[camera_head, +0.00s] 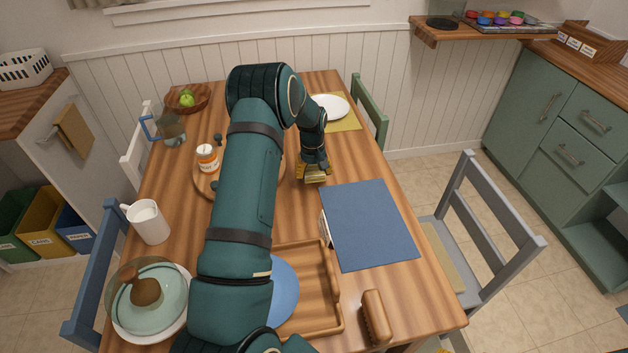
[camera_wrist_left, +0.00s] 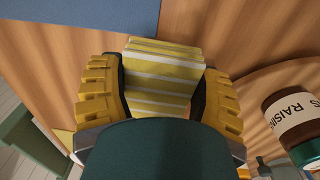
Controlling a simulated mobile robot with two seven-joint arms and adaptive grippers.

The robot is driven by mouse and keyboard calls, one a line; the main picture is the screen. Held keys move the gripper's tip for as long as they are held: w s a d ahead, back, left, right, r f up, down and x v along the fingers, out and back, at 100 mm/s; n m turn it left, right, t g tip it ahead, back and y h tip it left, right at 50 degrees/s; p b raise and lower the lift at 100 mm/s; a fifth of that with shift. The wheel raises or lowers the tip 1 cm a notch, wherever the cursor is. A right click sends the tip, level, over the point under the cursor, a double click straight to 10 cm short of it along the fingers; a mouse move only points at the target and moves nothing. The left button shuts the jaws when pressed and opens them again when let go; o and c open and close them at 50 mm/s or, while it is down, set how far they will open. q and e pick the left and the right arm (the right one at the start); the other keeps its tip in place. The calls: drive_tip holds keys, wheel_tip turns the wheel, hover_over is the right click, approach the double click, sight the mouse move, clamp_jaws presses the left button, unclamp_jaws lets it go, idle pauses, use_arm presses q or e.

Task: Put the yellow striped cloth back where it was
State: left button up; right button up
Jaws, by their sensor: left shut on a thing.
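The yellow cloth with white stripes (camera_wrist_left: 163,75) is folded and sits between the yellow fingers of my left gripper (camera_wrist_left: 158,95) in the left wrist view. The gripper is shut on it. In the head view, my left gripper (camera_head: 314,172) is over the middle of the wooden table, just beyond the blue placemat, and a little of the cloth (camera_head: 315,178) shows at its tips. I cannot tell whether the cloth touches the table.
The blue placemat (camera_head: 370,225) lies bare at the table's right. A wooden tray (camera_head: 333,300) and a brush (camera_head: 376,316) are nearer. A raisin jar (camera_wrist_left: 297,112) stands left of the gripper on a round board (camera_head: 204,184). A white plate (camera_head: 330,106) is farther back.

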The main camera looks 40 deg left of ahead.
sight(314, 186)
use_arm(q)
drive_tip(key=shift+f, duration=1.65)
drive_tip(key=shift+f+b, duration=0.1)
drive_tip(key=shift+b, duration=0.25)
drive_tip(key=shift+f, duration=0.15)
drive_tip(key=o, duration=1.3)
drive_tip(key=shift+r, duration=0.2)
drive_tip(key=r+p, duration=0.2)
drive_tip(key=r, duration=1)
drive_tip(key=shift+s, duration=0.2)
drive_tip(key=shift+r, duration=0.1)
